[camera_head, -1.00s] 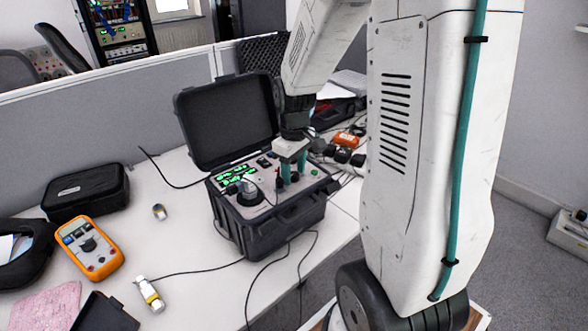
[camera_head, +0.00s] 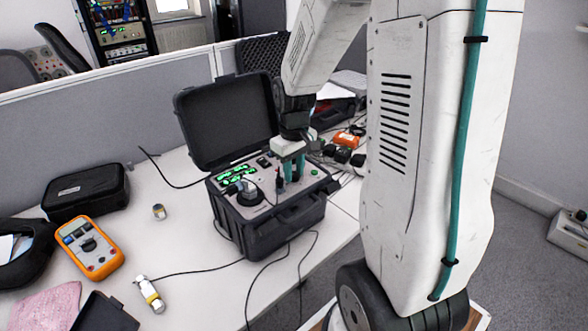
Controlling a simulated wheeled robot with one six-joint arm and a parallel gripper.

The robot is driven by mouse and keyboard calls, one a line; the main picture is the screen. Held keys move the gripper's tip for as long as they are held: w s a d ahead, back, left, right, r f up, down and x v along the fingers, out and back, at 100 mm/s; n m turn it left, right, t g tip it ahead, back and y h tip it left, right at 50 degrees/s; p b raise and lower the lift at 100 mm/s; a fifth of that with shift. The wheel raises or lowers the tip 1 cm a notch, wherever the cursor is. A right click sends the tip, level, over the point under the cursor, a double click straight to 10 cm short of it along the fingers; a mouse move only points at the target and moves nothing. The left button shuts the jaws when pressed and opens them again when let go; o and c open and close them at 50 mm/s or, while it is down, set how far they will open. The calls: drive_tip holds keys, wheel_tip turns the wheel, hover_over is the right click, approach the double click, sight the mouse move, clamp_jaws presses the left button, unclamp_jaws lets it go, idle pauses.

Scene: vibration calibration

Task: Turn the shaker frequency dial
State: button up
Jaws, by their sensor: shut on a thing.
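The shaker unit (camera_head: 268,240) is a black case with its lid open, standing on the white desk. Its light grey top panel (camera_head: 259,178) carries green displays, a round shaker head (camera_head: 250,192) and a small dark upright part (camera_head: 280,182). My gripper (camera_head: 294,176) points down over the right half of the panel. Its two teal fingers are shut on the frequency dial at panel height. The dial itself is mostly hidden by the fingers, so its pointer position cannot be read.
The open lid (camera_head: 228,122) stands behind the panel, close to my arm. An orange multimeter (camera_head: 90,247), a black pouch (camera_head: 86,192) and a small sensor (camera_head: 150,294) with a cable lie to the left. An orange device (camera_head: 347,139) and black adapters (camera_head: 343,155) crowd the right.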

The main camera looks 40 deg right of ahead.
sight(294, 174)
drive_tip(key=m, duration=0.4)
drive_tip(key=shift+m, duration=1.7)
drive_tip(key=o, duration=1)
wheel_tip(294, 174, up, 8)
drive_tip(key=shift+f, duration=0.1)
